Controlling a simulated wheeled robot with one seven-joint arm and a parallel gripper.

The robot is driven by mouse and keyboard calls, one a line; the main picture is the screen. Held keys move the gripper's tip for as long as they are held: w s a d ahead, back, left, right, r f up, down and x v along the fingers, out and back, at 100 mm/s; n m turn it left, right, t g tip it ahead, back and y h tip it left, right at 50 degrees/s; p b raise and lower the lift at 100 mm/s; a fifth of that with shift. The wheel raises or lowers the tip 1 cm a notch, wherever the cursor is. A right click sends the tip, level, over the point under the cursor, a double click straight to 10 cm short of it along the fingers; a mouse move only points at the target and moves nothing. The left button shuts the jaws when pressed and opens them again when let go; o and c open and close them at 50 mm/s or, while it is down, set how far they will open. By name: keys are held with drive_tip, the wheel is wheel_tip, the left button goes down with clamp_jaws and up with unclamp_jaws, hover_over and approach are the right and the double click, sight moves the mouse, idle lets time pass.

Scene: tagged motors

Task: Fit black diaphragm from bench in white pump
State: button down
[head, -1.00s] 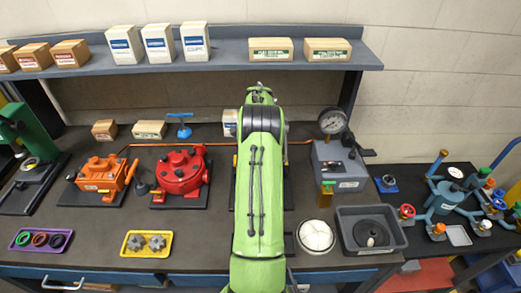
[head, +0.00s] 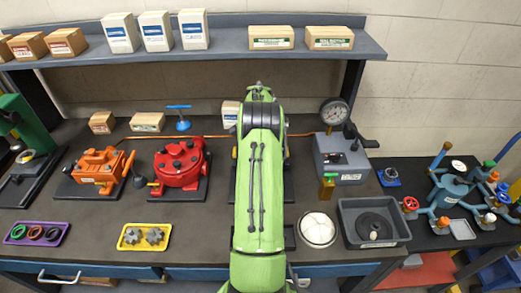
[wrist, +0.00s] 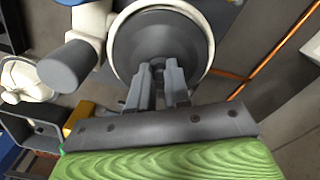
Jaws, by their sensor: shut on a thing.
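The white pump (wrist: 205,22) shows in the wrist view as a white round rim with a grey-ended side pipe. A dark grey disc, which looks like the black diaphragm (wrist: 135,42), lies within the rim's outline. My gripper (wrist: 162,76) is shut on the diaphragm at its middle, and the fingers hide its centre. I cannot tell whether the diaphragm is fully seated or just above the opening. In the head view my green arm hides the gripper and most of the pump.
A grey tray (head: 346,239) with another black disc (head: 374,226) and a white domed part (head: 317,229) stand right of my arm. A grey gauge unit (head: 342,170) is behind them. Red (head: 181,170) and orange (head: 98,172) pumps stand left. A yellow tray (head: 126,246) is in front.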

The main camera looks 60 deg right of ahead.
drive_tip(key=shift+f+b, duration=0.7)
drive_tip(key=shift+f, duration=0.35)
drive_tip(key=c, duration=1)
unclamp_jaws()
drive_tip(key=shift+r+p, duration=2.1)
drive_tip(key=shift+r, duration=0.95)
